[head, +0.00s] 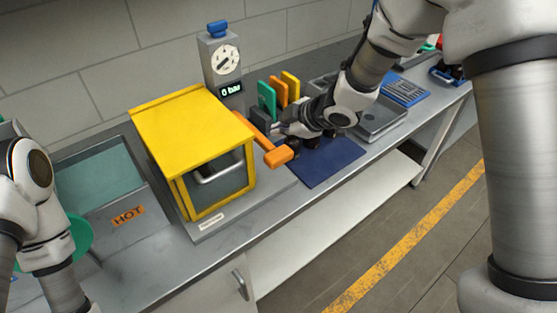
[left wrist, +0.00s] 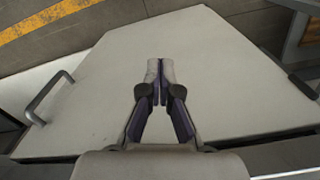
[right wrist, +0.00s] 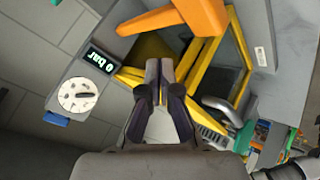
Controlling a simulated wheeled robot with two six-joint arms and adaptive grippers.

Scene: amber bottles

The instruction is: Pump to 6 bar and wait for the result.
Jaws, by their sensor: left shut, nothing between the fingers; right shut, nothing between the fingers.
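The grey gauge post (head: 221,70) has a round dial (head: 226,60) and a display (head: 231,90) reading 0 bar. The display (right wrist: 101,60) also reads 0 bar in the right wrist view. The orange lever (head: 278,156) slants forward beside the yellow chamber (head: 190,130), whose windowed front has a metal handle. My right gripper (head: 279,128) is shut and empty close beside the lever; contact cannot be told. The lever (right wrist: 190,14) lies just beyond its fingertips (right wrist: 160,66). My left gripper (left wrist: 160,68) is shut and empty, facing a pale cabinet panel.
A blue mat (head: 327,165) lies right of the chamber. Green, orange and yellow upright pieces (head: 280,92) stand behind it. A grey tray (head: 383,122) and a blue rack (head: 404,91) are further right.

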